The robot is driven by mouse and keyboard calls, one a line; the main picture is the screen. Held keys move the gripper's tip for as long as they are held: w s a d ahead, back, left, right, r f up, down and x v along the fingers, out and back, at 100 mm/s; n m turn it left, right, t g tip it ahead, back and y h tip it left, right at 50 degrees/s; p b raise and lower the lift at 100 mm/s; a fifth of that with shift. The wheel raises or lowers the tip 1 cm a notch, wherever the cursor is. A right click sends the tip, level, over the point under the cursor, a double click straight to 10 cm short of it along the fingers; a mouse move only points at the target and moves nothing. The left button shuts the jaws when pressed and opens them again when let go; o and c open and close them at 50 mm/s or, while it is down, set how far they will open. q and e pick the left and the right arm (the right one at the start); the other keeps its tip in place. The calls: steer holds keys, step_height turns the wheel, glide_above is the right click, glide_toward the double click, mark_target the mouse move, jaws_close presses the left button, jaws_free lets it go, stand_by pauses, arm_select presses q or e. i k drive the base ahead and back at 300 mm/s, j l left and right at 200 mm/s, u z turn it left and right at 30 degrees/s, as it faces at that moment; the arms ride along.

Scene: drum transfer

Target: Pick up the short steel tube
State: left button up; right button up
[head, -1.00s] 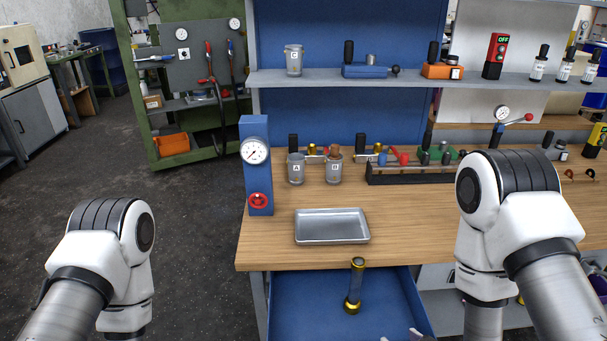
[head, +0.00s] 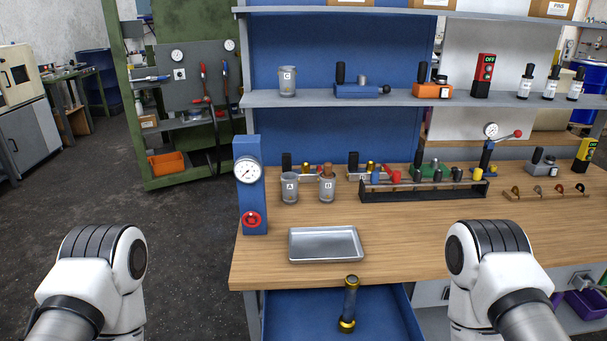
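No plain loose steel tube can be made out with certainty. A dark cylinder with brass-coloured ends (head: 350,305) stands or leans in the open blue drawer (head: 285,315) below the bench top; I cannot tell whether it is the tube. A small silver cylinder (head: 362,79) shows at the blue block on the upper shelf. Metal cups A (head: 289,190) and B (head: 327,190) stand on the bench, with brown pieces in B. Both my arms show at the lower left and lower right, but neither gripper is in view.
An empty metal tray (head: 325,245) lies at the front of the wooden bench (head: 430,245). A blue gauge post (head: 250,205) stands left of it. A black rack (head: 420,191) of coloured parts stands behind right. The bench between tray and rack is clear.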

mark_target(346, 324)
steer(key=l+u, duration=0.15)
steer(key=l, duration=1.55)
